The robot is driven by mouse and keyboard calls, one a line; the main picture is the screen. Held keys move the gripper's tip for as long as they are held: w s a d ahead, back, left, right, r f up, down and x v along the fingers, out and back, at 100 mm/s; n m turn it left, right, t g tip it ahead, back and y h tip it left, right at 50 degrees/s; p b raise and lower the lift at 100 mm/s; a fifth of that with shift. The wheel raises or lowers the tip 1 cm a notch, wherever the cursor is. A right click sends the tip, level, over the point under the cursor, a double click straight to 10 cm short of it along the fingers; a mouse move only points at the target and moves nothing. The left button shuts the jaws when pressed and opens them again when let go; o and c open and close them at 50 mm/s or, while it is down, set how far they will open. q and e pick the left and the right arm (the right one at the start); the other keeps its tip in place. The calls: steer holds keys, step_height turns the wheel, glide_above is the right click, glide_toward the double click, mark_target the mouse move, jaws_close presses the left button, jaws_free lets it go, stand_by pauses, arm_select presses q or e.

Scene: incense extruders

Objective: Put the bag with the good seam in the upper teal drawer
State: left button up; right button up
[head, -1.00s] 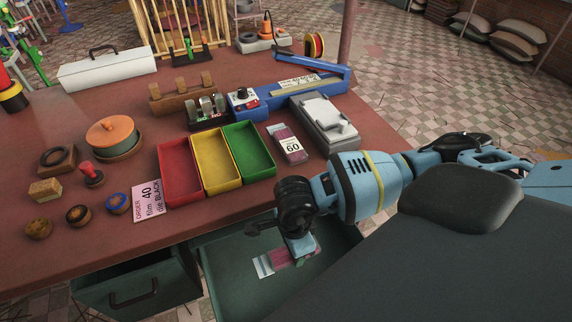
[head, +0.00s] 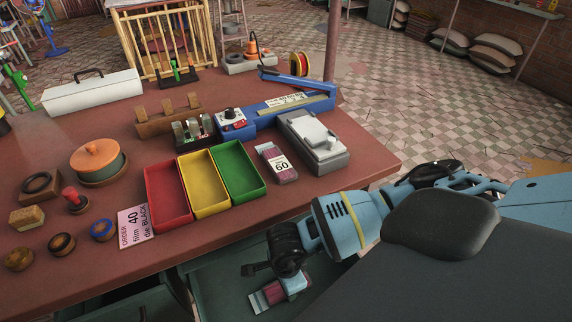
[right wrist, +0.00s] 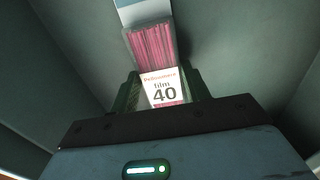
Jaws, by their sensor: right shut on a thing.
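A clear bag of pink incense sticks (head: 268,297), its label reading "film 40" in the right wrist view (right wrist: 158,88), is in my right gripper (head: 292,284). The gripper is shut on it and is down inside an open teal drawer (head: 222,282) below the table edge. The drawer's green walls (right wrist: 70,75) surround the bag in the wrist view. I cannot tell whether the bag touches the drawer floor. A second bag, marked "60" (head: 277,163), lies on the table. The seams are too small to judge. My left gripper is out of view.
Red (head: 167,195), yellow (head: 204,185) and green (head: 241,171) trays stand side by side on the table (head: 90,245). An order card (head: 135,227) reads 40. Another dark drawer front (head: 115,305) shows lower left.

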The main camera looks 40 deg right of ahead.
steer(key=shift+f, duration=0.1)
steer(key=o, duration=1)
step_height(320, 180, up, 12)
steer(key=shift+r+p, duration=0.2)
steer(key=shift+p, duration=0.2)
